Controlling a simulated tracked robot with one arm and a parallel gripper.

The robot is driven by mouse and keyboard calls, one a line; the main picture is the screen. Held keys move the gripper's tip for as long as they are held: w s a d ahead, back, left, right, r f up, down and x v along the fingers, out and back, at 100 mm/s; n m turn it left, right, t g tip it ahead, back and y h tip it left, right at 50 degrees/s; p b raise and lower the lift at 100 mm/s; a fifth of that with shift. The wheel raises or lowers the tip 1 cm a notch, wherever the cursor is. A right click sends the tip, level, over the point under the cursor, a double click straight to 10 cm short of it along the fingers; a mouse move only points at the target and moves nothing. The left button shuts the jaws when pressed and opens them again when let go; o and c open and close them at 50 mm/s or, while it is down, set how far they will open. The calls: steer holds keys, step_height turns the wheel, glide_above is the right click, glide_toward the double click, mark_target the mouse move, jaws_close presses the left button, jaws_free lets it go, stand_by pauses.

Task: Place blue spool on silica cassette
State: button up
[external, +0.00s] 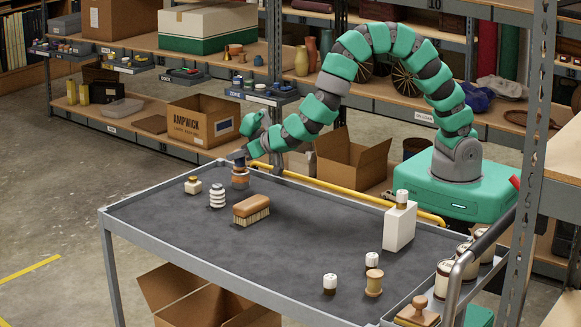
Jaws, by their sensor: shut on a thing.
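My gripper (240,157) is at the far left part of the grey cart top, at the end of my green arm.
Near the gripper are a ribbed white piece (217,196), a small cream bottle (193,185) and a wooden brush (251,210). A tan spool (374,283) and a white-capped jar (330,284) stand at front right. The cart's middle is clear. A yellow rail (350,193) runs behind.

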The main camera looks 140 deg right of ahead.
steer(key=shift+f, duration=0.35)
steer(key=shift+f, duration=0.15)
steer(key=o, duration=1)
steer(key=shift+a+r, duration=0.2)
steer(key=shift+r, duration=0.05)
steer(key=p+v, duration=0.1)
steer(key=v, duration=1)
steer(key=shift+s+a+r, duration=0.1)
steer(key=shift+a, duration=0.2)
